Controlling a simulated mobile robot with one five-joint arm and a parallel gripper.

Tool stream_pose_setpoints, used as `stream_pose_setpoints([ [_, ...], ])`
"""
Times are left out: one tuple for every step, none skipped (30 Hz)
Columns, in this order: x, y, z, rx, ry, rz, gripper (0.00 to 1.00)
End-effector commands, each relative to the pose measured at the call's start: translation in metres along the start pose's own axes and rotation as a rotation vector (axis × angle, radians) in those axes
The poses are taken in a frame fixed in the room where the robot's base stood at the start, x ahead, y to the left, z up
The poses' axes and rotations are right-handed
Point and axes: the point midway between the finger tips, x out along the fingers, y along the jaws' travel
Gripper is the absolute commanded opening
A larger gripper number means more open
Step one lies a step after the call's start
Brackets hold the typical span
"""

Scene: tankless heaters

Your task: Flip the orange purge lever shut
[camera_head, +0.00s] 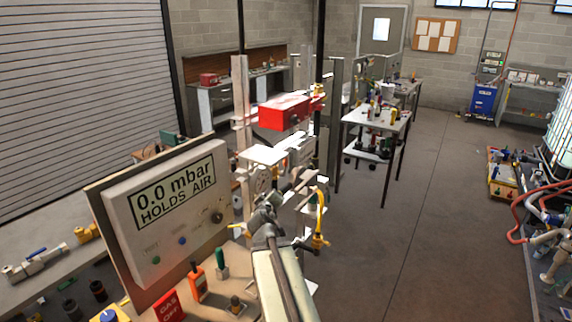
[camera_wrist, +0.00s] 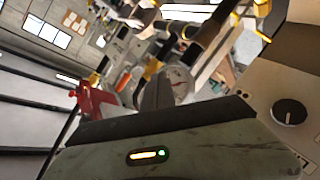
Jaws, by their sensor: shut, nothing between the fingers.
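My gripper (camera_head: 274,200) is shut and empty, raised in front of the pipework right of the grey readout panel (camera_head: 168,205). Its closed fingers (camera_wrist: 158,88) point into the pipework in the wrist view, with a round white gauge (camera_wrist: 181,84) just behind them. An orange-yellow fitting (camera_head: 319,241) sits below a yellow hose (camera_head: 320,208), right of my gripper and apart from it in the picture. I cannot tell whether this fitting is the purge lever, or its position. The panel reads "0.0 mbar HOLDS AIR".
A red box (camera_head: 284,113) stands on the frame above the pipework. A red "GAS OFF" tag (camera_head: 169,307) and an orange handheld device (camera_head: 198,284) are below the panel. A black knob (camera_wrist: 289,112) is close at right in the wrist view. Open floor (camera_head: 410,240) lies to the right.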

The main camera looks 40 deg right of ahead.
Motion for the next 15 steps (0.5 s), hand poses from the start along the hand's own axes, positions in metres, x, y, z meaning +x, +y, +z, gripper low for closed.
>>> stream_pose_setpoints([
  [0.008,0.049,0.002,-0.096,0.106,0.086,0.00],
  [0.009,0.070,-0.001,-0.166,0.175,0.124,0.00],
  [0.008,0.092,-0.003,-0.263,0.259,0.159,0.00],
  [0.006,0.103,-0.003,-0.326,0.316,0.172,0.00],
  [0.004,0.110,-0.001,-0.391,0.366,0.172,0.00],
  [0.000,0.116,0.002,-0.474,0.423,0.167,0.00],
  [-0.003,0.118,0.006,-0.529,0.460,0.158,0.00],
  [-0.006,0.119,0.009,-0.577,0.492,0.147,0.00],
  [-0.010,0.118,0.015,-0.633,0.527,0.129,0.00],
  [-0.012,0.117,0.018,-0.666,0.548,0.115,0.00],
  [-0.014,0.115,0.021,-0.693,0.565,0.103,0.00],
  [-0.017,0.114,0.025,-0.719,0.582,0.089,0.00],
  [-0.018,0.112,0.026,-0.733,0.591,0.081,0.00],
  [-0.018,0.112,0.028,-0.742,0.597,0.076,0.00],
  [-0.019,0.111,0.029,-0.750,0.602,0.071,0.00],
])
